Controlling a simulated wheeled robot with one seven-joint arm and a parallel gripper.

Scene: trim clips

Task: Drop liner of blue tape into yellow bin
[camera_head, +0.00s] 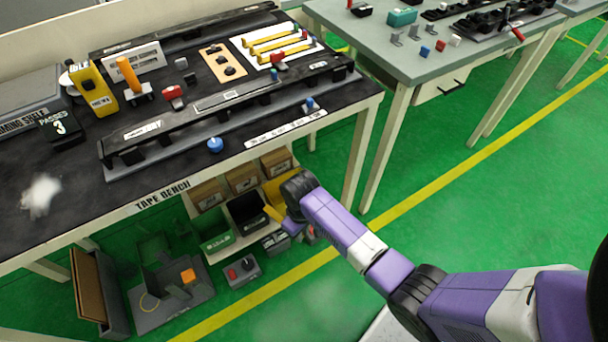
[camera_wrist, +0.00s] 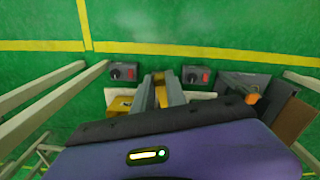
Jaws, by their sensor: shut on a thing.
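My gripper (camera_head: 284,220) is low in front of the shelf under the tape bench. In the wrist view, the gripper (camera_wrist: 160,96) shows two grey fingers close together with a narrow yellow piece between them. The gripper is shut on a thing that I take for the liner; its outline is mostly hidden. The yellow bin (camera_head: 279,192) stands at the right end of the lower shelf, partly behind my arm. In the wrist view, the yellow bin (camera_wrist: 119,104) shows just left of the fingers. I cannot tell which blue part on the bench is the blue tape.
A black bin (camera_head: 246,210) and a green bin (camera_head: 216,241) stand left of the yellow bin. Cardboard boxes (camera_head: 242,179) sit behind. Small control boxes (camera_head: 241,271) lie on the floor. The tape bench edge (camera_head: 160,196) overhangs the shelf. Green floor lies open at right.

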